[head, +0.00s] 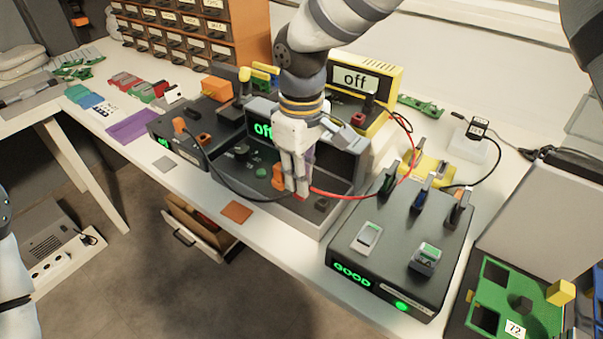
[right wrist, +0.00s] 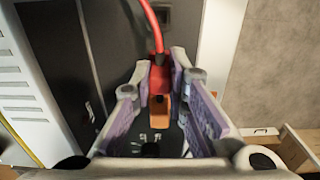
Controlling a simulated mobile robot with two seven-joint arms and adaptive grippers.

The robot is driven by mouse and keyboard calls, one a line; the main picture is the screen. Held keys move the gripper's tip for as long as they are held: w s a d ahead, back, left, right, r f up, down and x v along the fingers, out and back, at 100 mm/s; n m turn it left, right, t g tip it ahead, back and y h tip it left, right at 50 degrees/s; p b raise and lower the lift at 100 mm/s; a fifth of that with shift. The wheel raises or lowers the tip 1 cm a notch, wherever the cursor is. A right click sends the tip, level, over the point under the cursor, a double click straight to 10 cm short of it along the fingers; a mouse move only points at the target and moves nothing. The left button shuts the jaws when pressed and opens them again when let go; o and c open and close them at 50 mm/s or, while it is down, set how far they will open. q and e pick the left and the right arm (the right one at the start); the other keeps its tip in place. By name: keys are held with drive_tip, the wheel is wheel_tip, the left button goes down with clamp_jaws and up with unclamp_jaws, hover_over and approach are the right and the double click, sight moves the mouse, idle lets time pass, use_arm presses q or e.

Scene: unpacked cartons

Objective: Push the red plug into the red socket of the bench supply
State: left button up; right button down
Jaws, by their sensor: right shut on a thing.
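My right gripper (head: 300,188) is shut on the red plug (head: 303,195), low over the front part of the bench supply (head: 337,148), whose display reads "off". In the right wrist view the red plug (right wrist: 159,78) sits between the fingertips (right wrist: 160,72), with its red cable rising from it. The cable (head: 350,198) runs right in the head view. An orange block (head: 278,175) stands on the supply just left of the fingers. I cannot make out the red socket, or whether the plug touches it. My left gripper is out of view.
A black test box (head: 345,240) reading "GOOD" stands right of the supply. A yellow unit (head: 372,85) reading "off" is behind, and another dark unit (head: 190,150) is at left. An orange square (head: 236,212) lies by the table's front edge. A drawer (head: 196,236) hangs open below.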

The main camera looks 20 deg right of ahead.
drive_tip(key=shift+r, duration=0.1)
drive_tip(key=shift+f, duration=0.4)
idle(0.3)
drive_tip(key=c, duration=1.5)
unclamp_jaws()
